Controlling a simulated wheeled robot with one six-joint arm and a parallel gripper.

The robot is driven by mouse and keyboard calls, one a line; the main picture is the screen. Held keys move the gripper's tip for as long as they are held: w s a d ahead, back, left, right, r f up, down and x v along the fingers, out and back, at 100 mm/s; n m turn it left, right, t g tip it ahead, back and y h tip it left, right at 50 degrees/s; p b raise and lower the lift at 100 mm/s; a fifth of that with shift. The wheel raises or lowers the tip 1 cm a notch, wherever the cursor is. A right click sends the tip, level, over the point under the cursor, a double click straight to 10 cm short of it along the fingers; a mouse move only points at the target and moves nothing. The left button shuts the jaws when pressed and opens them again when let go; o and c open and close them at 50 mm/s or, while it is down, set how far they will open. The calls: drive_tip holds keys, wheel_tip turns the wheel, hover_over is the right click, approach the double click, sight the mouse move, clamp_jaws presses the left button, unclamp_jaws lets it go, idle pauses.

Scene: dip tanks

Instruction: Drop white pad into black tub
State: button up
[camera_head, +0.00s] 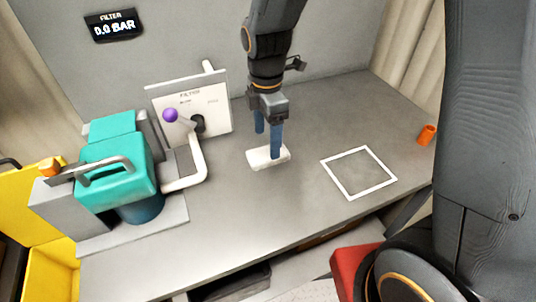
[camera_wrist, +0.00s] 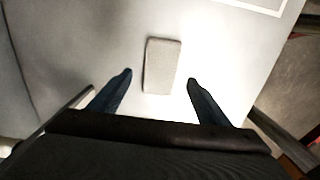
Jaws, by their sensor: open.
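The white pad (camera_head: 264,159) lies flat on the grey table, left of the white square outline. In the wrist view the pad (camera_wrist: 162,66) lies ahead of and between my two blue fingers. My gripper (camera_head: 268,153) points down over the pad and is open, with a finger on each side of the pad's line in the wrist view (camera_wrist: 160,77). I cannot tell whether the fingertips touch the pad or the table. I cannot make out a black tub for certain; a dark container (camera_head: 232,284) shows partly below the table's front edge.
A white square outline (camera_head: 340,184) is marked on the table. An orange cylinder (camera_head: 427,134) stands at the right edge. A teal-lidded unit (camera_head: 117,172) and a filter panel with a purple-knobbed lever (camera_head: 170,115) stand at left. A yellow bin (camera_head: 50,272) is at far left.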

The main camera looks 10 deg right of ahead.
sight(268, 152)
drive_tip(key=shift+d+f+p, duration=0.1)
drive_tip(key=shift+f+p, duration=0.8)
drive_tip(key=shift+f, duration=1.65)
drive_tip(key=c, duration=1.2)
